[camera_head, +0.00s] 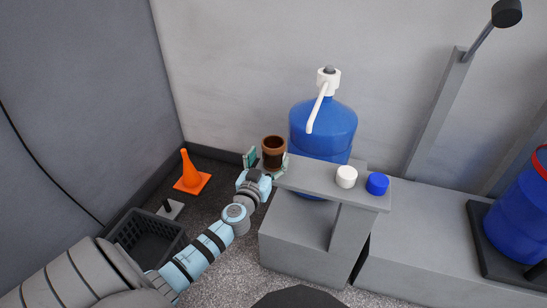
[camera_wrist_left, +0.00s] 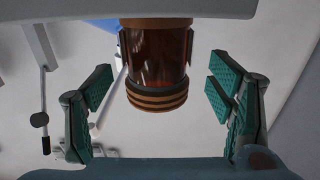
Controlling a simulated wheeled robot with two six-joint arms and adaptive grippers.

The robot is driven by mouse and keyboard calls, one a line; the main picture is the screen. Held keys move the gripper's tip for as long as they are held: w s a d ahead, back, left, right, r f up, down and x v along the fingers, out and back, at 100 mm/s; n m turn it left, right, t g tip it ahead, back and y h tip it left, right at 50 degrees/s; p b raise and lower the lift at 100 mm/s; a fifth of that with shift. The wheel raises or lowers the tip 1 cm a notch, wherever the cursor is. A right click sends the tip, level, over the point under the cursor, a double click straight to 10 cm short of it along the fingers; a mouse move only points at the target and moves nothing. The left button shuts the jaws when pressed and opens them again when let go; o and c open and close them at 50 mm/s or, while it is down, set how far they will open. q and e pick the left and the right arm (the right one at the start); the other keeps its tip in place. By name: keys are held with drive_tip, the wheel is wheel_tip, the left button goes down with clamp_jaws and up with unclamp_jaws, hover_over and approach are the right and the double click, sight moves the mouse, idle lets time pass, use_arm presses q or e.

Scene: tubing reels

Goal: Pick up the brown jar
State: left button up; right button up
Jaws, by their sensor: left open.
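In the left wrist view the jar (camera_wrist_left: 156,68) shows as dark amber with ringed bands, between the two open green-padded fingers (camera_wrist_left: 162,105). There are gaps between the jar and both pads. The jar's base is partly hidden by the gripper in the head view. My right gripper is not in view.
A blue bottle (camera_head: 323,130) with a white pump stands right behind the ledge (camera_head: 318,183). An orange cone (camera_head: 189,170) and a dark crate (camera_head: 146,240) are on the floor at left.

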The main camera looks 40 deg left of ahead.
sight(276, 146)
use_arm(q)
drive_tip(key=x, duration=0.4)
drive_tip(key=shift+w+d, duration=0.1)
drive_tip(key=c, duration=1.2)
drive_tip(key=shift+r, duration=0.1)
drive_tip(key=shift+c, duration=0.2)
